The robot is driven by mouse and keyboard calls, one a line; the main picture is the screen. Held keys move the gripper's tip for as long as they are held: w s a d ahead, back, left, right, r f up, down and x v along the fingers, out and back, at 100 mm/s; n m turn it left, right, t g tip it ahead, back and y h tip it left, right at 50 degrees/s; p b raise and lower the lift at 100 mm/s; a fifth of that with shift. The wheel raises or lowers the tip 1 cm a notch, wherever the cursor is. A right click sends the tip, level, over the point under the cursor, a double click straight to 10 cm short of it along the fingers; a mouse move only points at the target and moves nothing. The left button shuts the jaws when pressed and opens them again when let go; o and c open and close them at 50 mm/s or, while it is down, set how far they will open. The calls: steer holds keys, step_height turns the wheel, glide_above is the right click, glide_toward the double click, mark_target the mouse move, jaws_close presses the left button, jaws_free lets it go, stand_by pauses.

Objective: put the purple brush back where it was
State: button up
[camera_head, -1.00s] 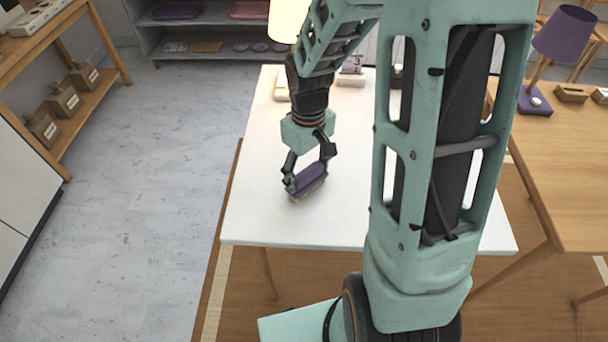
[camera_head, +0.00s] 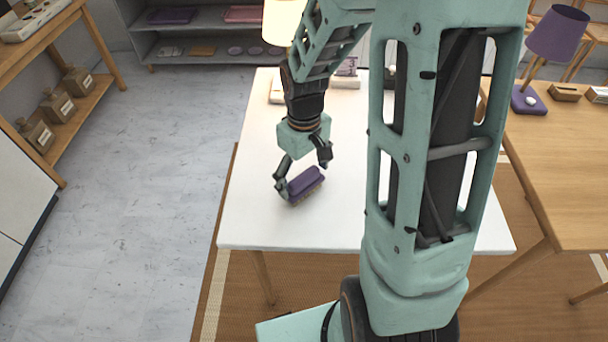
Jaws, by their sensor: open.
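The purple brush (camera_head: 306,184) has a purple back and pale bristles facing down. It is at the left part of the white table (camera_head: 350,233), and it looks to rest on the tabletop. My gripper (camera_head: 301,176) is open right at the brush, with one finger by its left end and the other raised above its right end. Whether the left finger touches the brush is hard to tell. My own arm hides much of the table's middle and right.
Small items and a lit lamp (camera_head: 283,22) stand at the white table's back. A wooden table (camera_head: 570,190) with a purple lamp (camera_head: 556,34) is at right. A grey shelf (camera_head: 205,44) is behind. The floor at left is clear.

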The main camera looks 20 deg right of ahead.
mark_target(304, 175)
step_height(304, 175, up, 12)
steer(key=p, duration=0.2)
stand_by(0.5)
